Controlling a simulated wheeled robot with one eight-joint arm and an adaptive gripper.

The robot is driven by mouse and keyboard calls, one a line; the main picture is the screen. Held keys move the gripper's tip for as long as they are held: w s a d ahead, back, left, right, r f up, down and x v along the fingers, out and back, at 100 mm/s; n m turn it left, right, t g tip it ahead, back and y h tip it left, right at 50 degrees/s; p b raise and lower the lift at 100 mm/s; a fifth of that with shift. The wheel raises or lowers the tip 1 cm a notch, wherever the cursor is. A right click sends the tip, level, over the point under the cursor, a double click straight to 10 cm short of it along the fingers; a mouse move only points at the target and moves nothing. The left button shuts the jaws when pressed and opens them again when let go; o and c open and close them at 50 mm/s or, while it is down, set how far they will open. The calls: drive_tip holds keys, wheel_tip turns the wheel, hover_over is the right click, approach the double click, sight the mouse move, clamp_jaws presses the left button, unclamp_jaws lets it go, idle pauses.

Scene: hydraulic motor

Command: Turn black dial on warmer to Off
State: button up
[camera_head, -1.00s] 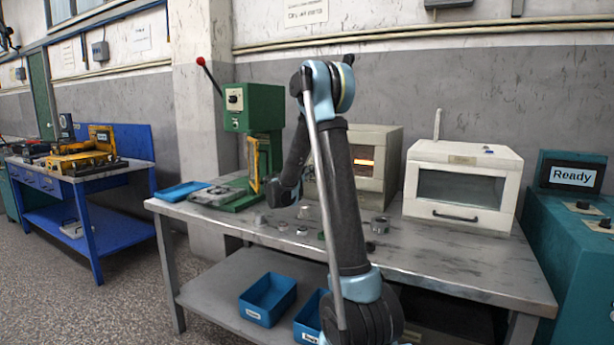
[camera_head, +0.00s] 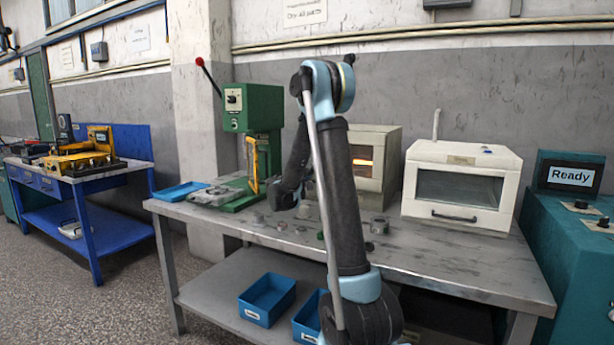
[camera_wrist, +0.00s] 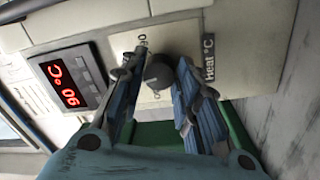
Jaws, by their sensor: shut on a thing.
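The warmer (camera_head: 390,150) is a beige box with a lit orange window, on the grey table behind my arm in the head view. In the wrist view its pale front panel (camera_wrist: 226,22) shows close up and rotated, with a red-lit display (camera_wrist: 70,85). The black dial (camera_wrist: 158,74) is a dark round knob next to a "Heat °C" label (camera_wrist: 208,58). My gripper (camera_wrist: 162,58) is shut on the dial, one finger on each side of it. The dial's pointer position is not clear. My arm hides the dial and gripper in the head view.
A green press (camera_head: 250,110) with a red-knobbed lever stands left of the warmer. A white oven (camera_head: 460,185) stands to the right. Small metal parts (camera_head: 378,225) lie on the table front. A blue tray (camera_head: 180,191) is at the left end.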

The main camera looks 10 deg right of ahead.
drive_tip(key=n, duration=0.6)
drive_tip(key=shift+n+y, duration=0.3)
drive_tip(key=shift+n, duration=0.1)
drive_tip(key=n, duration=0.5)
drive_tip(key=shift+r+n, duration=0.1)
drive_tip(key=shift+n, duration=0.3)
drive_tip(key=shift+d, duration=0.1)
drive_tip(key=o, duration=1.1)
drive_tip(key=shift+c, duration=0.2)
drive_tip(key=v, duration=1.2)
